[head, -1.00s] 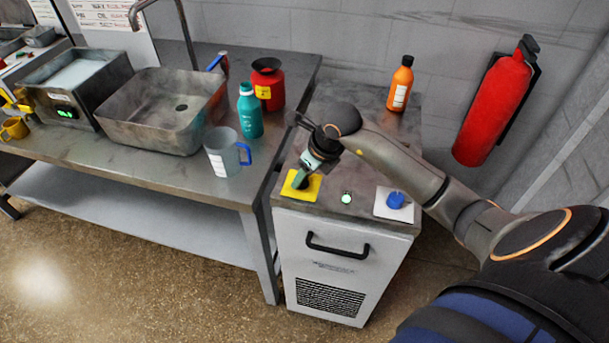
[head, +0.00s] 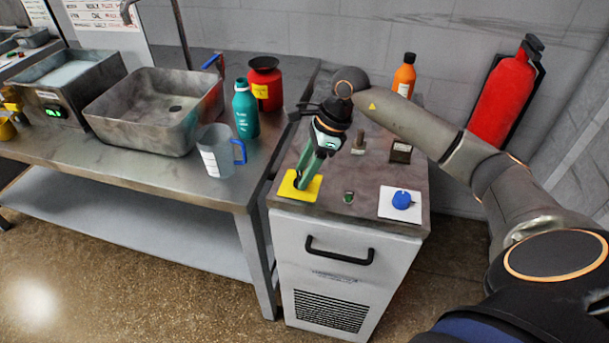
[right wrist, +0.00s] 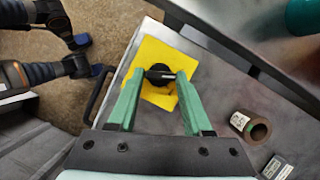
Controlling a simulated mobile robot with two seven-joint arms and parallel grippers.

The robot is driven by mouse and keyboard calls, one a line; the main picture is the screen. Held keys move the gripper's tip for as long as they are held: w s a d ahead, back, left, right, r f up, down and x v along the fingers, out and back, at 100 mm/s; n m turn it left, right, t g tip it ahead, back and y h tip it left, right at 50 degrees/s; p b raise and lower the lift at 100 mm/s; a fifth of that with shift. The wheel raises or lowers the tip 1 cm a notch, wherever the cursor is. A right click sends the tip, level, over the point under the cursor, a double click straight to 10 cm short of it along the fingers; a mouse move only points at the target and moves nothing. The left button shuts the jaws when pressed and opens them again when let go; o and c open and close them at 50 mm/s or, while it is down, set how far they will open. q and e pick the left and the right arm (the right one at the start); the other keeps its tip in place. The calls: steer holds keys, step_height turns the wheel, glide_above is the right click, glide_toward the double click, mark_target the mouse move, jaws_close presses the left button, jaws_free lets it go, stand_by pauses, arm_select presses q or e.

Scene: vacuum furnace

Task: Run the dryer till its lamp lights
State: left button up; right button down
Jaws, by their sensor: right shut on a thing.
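The dryer is a grey cabinet (head: 325,268) with a dark handle and a vent on its front. A black knob (right wrist: 164,75) sits on a yellow plate (head: 312,190) at the left of its top. My right gripper (head: 299,184) points down at the plate, its green fingers closed on the knob's two sides. The right wrist view shows both fingertips (right wrist: 158,76) against it. The small lamp (head: 348,197) on the top's front edge looks dark green, not glowing. A blue knob (head: 402,199) sits on a white plate to its right. My left gripper is not seen.
A small brown cylinder (right wrist: 257,130) and a dark box (head: 401,152) stand behind on the dryer's top. An orange bottle (head: 404,76) is at the back. The steel table (head: 150,175) at left holds a basin, jug and bottles. A fire extinguisher (head: 501,98) hangs at right.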

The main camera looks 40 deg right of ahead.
steer(key=shift+w+n, duration=0.1)
steer(key=shift+n, duration=0.5)
steer(key=shift+n+g+b, duration=0.3)
steer(key=shift+c, duration=1.6)
jaws_free()
steer(key=shift+r, duration=0.1)
steer(key=v, duration=1.2)
steer(key=shift+d, duration=0.25)
steer(key=shift+r, duration=0.1)
